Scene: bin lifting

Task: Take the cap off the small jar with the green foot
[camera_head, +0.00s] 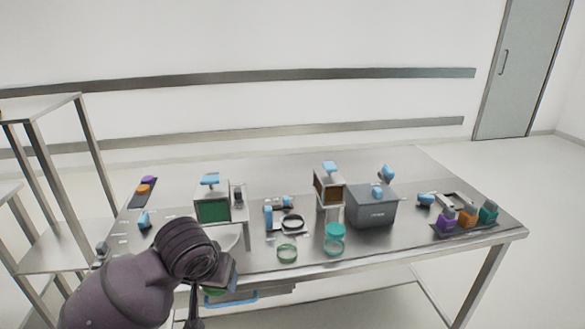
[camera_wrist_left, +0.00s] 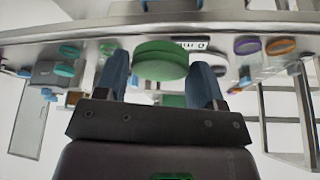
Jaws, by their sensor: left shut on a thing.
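My left gripper (camera_wrist_left: 160,72) is shut on a thick green disc (camera_wrist_left: 160,60), which looks like a cap, between its two blue-grey fingers. In the head view my forearm hides most of this gripper. A bit of the green disc (camera_head: 215,292) shows below the wrist, near the table's front edge. A small clear jar with a green ring at its base (camera_head: 287,253) stands on the table to the right of the gripper, apart from it, and no cap is visible on it. My right gripper is not in view.
A teal-ringed clear jar (camera_head: 333,248) stands near the front, with a teal disc (camera_head: 335,231) behind it.

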